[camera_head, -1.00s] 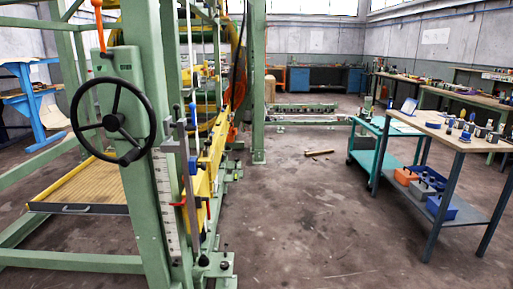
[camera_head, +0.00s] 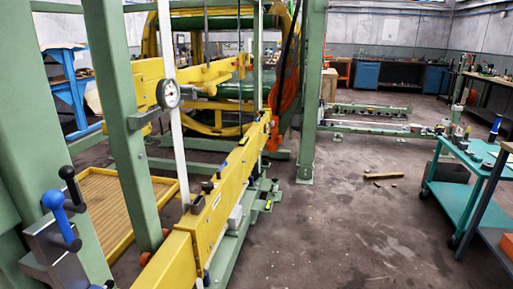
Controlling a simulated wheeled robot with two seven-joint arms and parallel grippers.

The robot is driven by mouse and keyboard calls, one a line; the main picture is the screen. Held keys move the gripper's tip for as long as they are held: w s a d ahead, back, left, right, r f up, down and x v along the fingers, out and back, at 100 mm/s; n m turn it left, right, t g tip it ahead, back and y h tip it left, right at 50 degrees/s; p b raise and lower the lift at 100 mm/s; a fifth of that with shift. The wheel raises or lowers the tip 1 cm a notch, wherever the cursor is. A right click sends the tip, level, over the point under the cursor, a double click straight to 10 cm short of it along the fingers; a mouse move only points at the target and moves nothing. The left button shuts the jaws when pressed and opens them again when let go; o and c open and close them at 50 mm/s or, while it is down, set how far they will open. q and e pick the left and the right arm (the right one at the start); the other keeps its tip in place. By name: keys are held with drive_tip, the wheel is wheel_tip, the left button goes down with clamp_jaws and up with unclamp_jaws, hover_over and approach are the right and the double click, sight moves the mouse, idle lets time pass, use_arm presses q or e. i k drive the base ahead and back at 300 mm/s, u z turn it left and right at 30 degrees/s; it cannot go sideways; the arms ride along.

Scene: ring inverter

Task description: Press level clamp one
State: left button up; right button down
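A grey metal clamp block (camera_head: 52,250) is fixed to the green post at the lower left. It carries a lever with a blue grip (camera_head: 62,222) and a lever with a black grip (camera_head: 70,185), both tilted. I see no label telling which part is level clamp one. A yellow beam (camera_head: 205,222) runs away from me beside the block, with small black knobs and a level-like strip on top. A round dial gauge (camera_head: 168,94) sits on a white vertical rod above the beam. Neither of my grippers is in view.
Green posts (camera_head: 128,130) and the ring machine's frame fill the left side. A teal cart (camera_head: 470,180) and a workbench stand at the right. A wooden piece (camera_head: 383,176) lies on the floor. The floor (camera_head: 340,235) between machine and cart is mostly clear.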

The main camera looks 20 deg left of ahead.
sight(224, 162)
drive_tip(key=i, duration=3.15)
drive_tip(key=u, duration=3.3)
